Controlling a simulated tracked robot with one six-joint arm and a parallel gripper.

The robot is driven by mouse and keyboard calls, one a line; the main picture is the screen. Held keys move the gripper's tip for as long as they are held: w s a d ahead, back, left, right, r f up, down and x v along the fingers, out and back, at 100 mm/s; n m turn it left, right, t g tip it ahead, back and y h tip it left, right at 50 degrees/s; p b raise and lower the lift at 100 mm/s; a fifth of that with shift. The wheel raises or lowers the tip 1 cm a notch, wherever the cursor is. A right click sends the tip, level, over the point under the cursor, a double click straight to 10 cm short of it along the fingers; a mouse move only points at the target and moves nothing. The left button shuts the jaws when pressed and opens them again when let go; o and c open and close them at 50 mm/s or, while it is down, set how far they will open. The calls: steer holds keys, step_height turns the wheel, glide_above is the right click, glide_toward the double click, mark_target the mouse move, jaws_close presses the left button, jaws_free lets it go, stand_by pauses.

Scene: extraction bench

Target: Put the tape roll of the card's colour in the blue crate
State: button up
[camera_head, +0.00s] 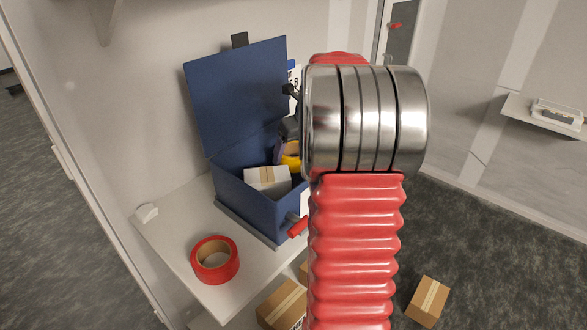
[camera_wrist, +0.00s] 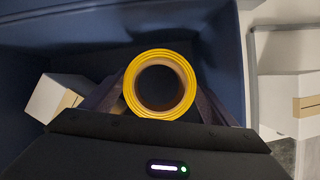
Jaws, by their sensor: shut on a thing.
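The blue crate (camera_head: 251,203) stands on the bench with its lid (camera_head: 237,95) raised. My gripper (camera_wrist: 160,88) is shut on a yellow tape roll (camera_wrist: 160,57), with one dark finger on each side of it. The roll is in or just above the crate's opening; its exact height is unclear. The roll (camera_head: 291,156) is partly hidden by my arm in the head view. A red tape roll (camera_head: 215,260) lies flat on the bench, left of the crate. I cannot make out a coloured card; my arm covers part of the view.
A white box (camera_head: 267,180) with a tan strip is inside the crate. A small white object (camera_head: 146,213) sits at the bench's left edge. Cardboard boxes (camera_head: 283,305) are low by the bench front, and another (camera_head: 427,301) is at lower right.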

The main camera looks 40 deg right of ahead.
steer(key=shift+f, duration=0.7)
steer(key=shift+f, duration=1.85)
steer(key=o, duration=1.2)
steer(key=shift+f, duration=0.1)
steer(key=shift+o, duration=0.2)
steer(key=v, duration=1.2)
